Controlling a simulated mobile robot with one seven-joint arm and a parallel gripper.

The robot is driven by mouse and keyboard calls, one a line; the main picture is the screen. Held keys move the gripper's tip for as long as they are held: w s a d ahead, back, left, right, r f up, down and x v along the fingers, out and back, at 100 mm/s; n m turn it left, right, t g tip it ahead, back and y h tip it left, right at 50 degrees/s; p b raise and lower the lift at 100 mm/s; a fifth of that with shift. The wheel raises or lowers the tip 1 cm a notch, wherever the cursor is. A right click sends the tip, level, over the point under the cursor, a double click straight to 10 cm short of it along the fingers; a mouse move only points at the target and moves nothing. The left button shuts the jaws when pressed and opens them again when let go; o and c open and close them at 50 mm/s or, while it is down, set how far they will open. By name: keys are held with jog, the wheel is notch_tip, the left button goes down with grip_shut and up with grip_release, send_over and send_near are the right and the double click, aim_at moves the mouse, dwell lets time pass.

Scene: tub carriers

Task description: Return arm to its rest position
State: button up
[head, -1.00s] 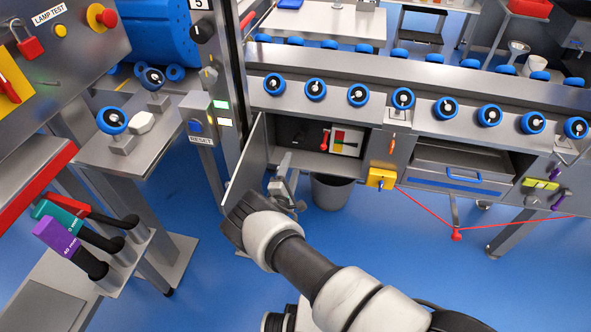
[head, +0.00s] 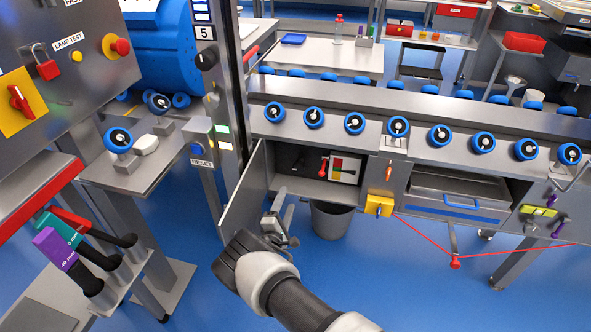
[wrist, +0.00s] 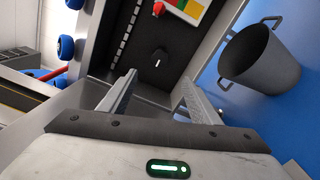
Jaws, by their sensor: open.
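My gripper (head: 282,222) is in front of the open cabinet (head: 318,192) under the roller bench, beside its open door (head: 243,205). In the wrist view my gripper (wrist: 153,98) has its two fingers spread apart with nothing between them. The fingers point toward the cabinet's dark interior (wrist: 150,45), which holds a red-handled lever (head: 323,166) and a small coloured panel (head: 346,170). My arm reaches in from the bottom of the head view.
A grey bin (head: 331,220) stands on the floor right of my gripper; it also shows in the wrist view (wrist: 262,62). A red cord (head: 425,223) runs below the bench from a yellow box (head: 379,205). Blue floor is clear at the lower right.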

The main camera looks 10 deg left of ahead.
jog(key=w+d+r+m+g+h, duration=0.2)
jog(key=d+r+m+h, duration=0.2)
jog(key=d+r, duration=0.35)
jog(key=w+d+r+m+g+h, duration=0.2)
jog(key=d+r+m+h, duration=0.3)
jog(key=r, duration=0.4)
jog(key=s+d+r+m+g, duration=0.3)
jog(key=s+d+r+g, duration=0.2)
jog(key=d+r, duration=0.35)
jog(key=s+d+r+m+g, duration=0.45)
jog(key=d+r, duration=0.25)
jog(key=d, duration=0.2)
jog(key=s+d+r+m+g+y, duration=0.25)
jog(key=s+r+y, duration=0.4)
jog(key=s, duration=0.85)
jog(key=s+a+r+m+t+y, duration=0.1)
jog(key=s+a+r+t+y, duration=0.15)
jog(key=s, duration=0.65)
jog(key=s+a+r+t+y, duration=0.15)
jog(key=s+r, duration=0.25)
jog(key=s, duration=0.4)
notch_tip(320, 180, up, 26)
jog(key=p, duration=2.6)
jog(key=shift+s+a, duration=0.15)
jog(key=shift+s, duration=0.2)
